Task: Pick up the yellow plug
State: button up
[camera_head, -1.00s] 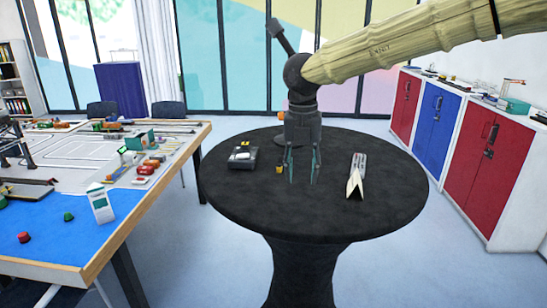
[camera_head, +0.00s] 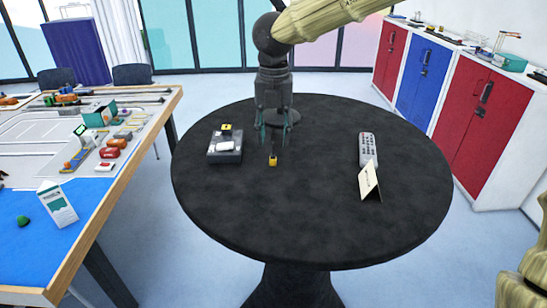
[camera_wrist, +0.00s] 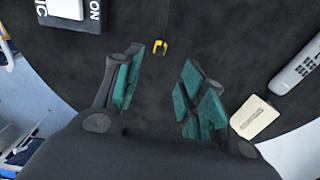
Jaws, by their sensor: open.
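The yellow plug (camera_head: 272,160) is a small yellow piece with a dark top, on the black round table (camera_head: 310,220), in front of my gripper in the head view. In the wrist view the yellow plug (camera_wrist: 160,47) lies beyond the fingertips, roughly between their lines. My gripper (camera_head: 273,138) points down over the table with its green-padded fingers apart. The wrist view shows my gripper (camera_wrist: 155,90) open and empty. The plug is apart from both fingers.
A dark box (camera_head: 225,147) with a white item and a yellow-and-black piece on it stands left of the plug. A grey remote (camera_head: 368,148) and a folded cream card (camera_head: 370,183) stand to the right. The table's front is clear. A model-railway table (camera_head: 140,160) is at the left.

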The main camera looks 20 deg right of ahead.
aim_at(274, 155)
jog(key=shift+w+f, duration=0.15)
jog(key=shift+f, duration=0.3)
jog(key=shift+w+f, duration=1.1)
jog(key=shift+w, duration=0.05)
jog(key=shift+f+p, duration=0.35)
jog(key=shift+p, duration=0.2)
jog(key=shift+s+d+f+p, duration=0.1)
jog(key=shift+s+f+p, duration=0.3)
jog(key=shift+f, duration=0.2)
jog(key=shift+s+d+f+p, duration=0.1)
jog(key=shift+s+f+p, duration=0.15)
jog(key=shift+s+f, duration=0.3)
jog(key=shift+w+a+f, duration=0.1)
jog(key=shift+w+f, duration=0.5)
jog(key=shift+f, duration=0.25)
jog(key=shift+s+r, duration=0.2)
jog(key=shift+s, duration=0.1)
jog(key=shift+c, duration=1)
grip_shut()
